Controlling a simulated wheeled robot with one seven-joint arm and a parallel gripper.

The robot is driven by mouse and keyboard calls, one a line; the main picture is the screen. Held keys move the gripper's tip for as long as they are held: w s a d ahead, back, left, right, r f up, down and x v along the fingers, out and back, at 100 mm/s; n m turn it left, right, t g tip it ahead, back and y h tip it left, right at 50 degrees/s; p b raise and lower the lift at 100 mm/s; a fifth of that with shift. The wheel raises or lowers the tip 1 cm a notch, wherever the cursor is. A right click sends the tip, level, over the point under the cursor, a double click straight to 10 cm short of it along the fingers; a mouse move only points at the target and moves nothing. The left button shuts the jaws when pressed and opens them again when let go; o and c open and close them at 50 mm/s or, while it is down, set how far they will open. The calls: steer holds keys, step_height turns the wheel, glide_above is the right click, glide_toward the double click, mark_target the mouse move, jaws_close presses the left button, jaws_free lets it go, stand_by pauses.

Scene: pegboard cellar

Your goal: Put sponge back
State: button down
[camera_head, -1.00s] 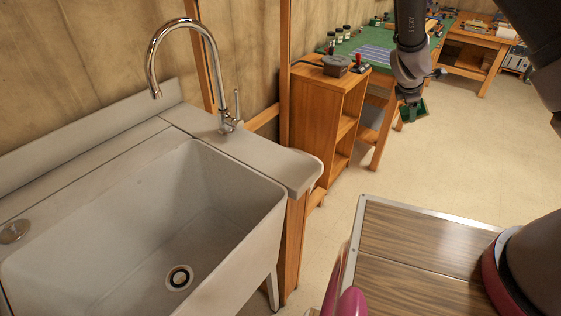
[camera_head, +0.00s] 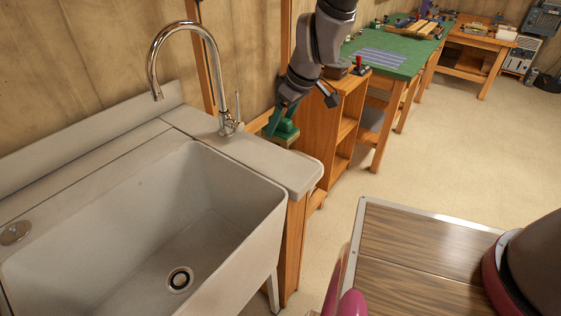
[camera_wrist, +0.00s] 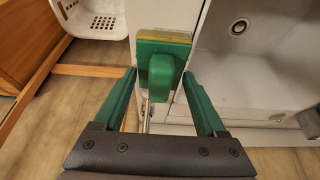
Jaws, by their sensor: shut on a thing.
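The sponge (camera_wrist: 152,47), green with a yellow edge and a rounded green grip, shows in the wrist view between the green fingers of my gripper (camera_wrist: 160,85). My gripper is shut on it. In the head view, my gripper (camera_head: 283,122) points down with the sponge (camera_head: 284,139) just behind the right end of the sink counter (camera_head: 262,160), to the right of the faucet (camera_head: 228,122). I cannot tell whether the sponge touches the counter.
The sink basin (camera_head: 190,225) is empty. A wooden shelf unit (camera_head: 345,120) stands just right of my gripper. A green-topped workbench (camera_head: 405,60) is behind it. A white basket (camera_wrist: 92,18) shows in the wrist view. The floor at right is clear.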

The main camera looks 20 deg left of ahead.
mark_target(291, 132)
steer(key=shift+f, duration=4.8)
jaws_free()
steer(key=shift+r, duration=0.1)
steer(key=v, duration=1.2)
